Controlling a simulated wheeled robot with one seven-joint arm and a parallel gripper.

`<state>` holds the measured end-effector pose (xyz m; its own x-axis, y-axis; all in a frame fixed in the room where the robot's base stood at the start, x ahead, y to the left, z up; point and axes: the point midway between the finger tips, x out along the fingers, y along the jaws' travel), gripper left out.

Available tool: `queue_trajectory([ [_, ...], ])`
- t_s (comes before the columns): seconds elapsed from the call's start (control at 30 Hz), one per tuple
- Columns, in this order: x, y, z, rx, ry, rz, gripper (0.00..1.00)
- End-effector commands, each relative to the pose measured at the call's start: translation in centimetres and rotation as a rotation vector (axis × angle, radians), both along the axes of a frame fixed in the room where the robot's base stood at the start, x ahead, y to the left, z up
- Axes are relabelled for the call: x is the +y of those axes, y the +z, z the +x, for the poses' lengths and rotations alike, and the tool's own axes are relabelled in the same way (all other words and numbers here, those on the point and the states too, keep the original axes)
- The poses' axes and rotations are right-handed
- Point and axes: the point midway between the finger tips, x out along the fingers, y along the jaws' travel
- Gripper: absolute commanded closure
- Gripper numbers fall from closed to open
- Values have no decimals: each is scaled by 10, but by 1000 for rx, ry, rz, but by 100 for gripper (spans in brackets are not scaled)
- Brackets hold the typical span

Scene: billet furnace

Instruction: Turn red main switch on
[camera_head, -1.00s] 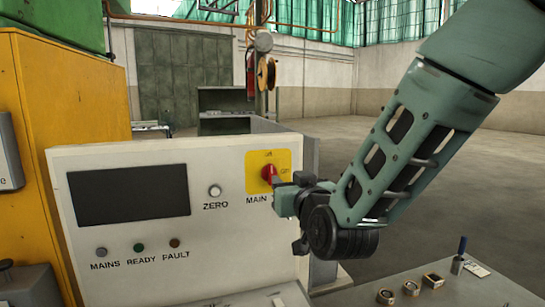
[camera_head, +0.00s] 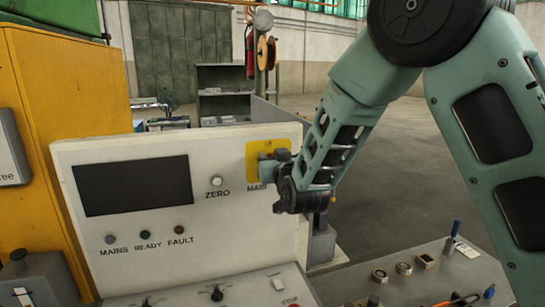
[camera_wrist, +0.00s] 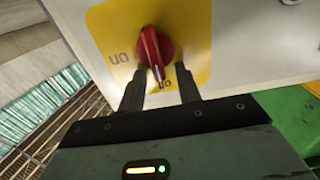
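The red main switch (camera_wrist: 154,48) is a rotary knob on a yellow plate (camera_wrist: 185,25) on the white control panel (camera_head: 130,245). In the wrist view its handle points to the "off" mark, and the "on" mark is to its left. My gripper (camera_wrist: 160,68) is open, with one finger on each side of the handle's lower end and gaps showing at both sides. I cannot tell whether either finger touches it.
The panel also bears a dark screen (camera_head: 130,186), a ZERO button (camera_head: 216,181) and several indicator lamps. A lower console with knobs (camera_head: 217,293) is in front. Another console (camera_head: 440,272) stands at the right. A yellow cabinet (camera_head: 70,100) is at the left.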

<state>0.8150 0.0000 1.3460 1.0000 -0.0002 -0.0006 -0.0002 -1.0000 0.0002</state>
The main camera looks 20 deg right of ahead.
Motion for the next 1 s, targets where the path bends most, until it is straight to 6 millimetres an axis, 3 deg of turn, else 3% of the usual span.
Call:
queue_trajectory([
  [0.07, 0, 0, 0, 0, 0, 0, 72],
  [0.17, 0, 0, 0, 0, 0, 0, 100],
  [0.63, -2, -4, 0, -3, 0, 65, 100],
  [1.0, -10, -10, -1, -8, 0, 348, 100],
])
